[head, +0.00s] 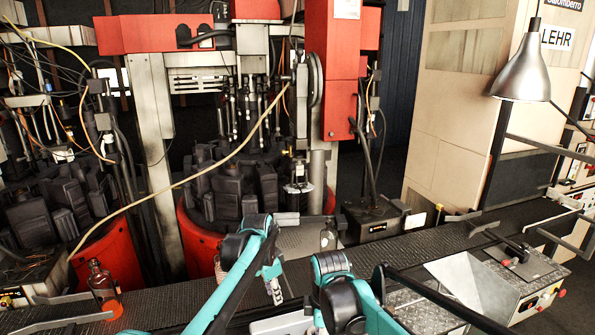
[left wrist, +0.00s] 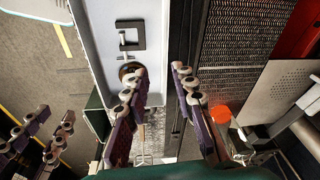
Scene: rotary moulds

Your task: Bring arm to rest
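My left arm (head: 238,285), teal and black, reaches in from the bottom of the head view. Its gripper (head: 272,283) hangs low beside the belt there, partly hidden by the arm. In the left wrist view the left gripper (left wrist: 158,85) has its two purple-padded fingers spread, with nothing between them. My right arm (head: 345,295) is folded at the bottom centre of the head view. A second pair of fingers, apparently my right gripper (left wrist: 38,140), shows at the lower left of the left wrist view, apart and empty.
A dark bottle with a glowing orange base (head: 104,288) stands on the black conveyor (head: 160,300). A clear bottle (head: 328,236) stands by the mould machine. A lamp (head: 523,75) and a sloped metal chute (head: 480,285) are at the right. Red machine frames stand behind.

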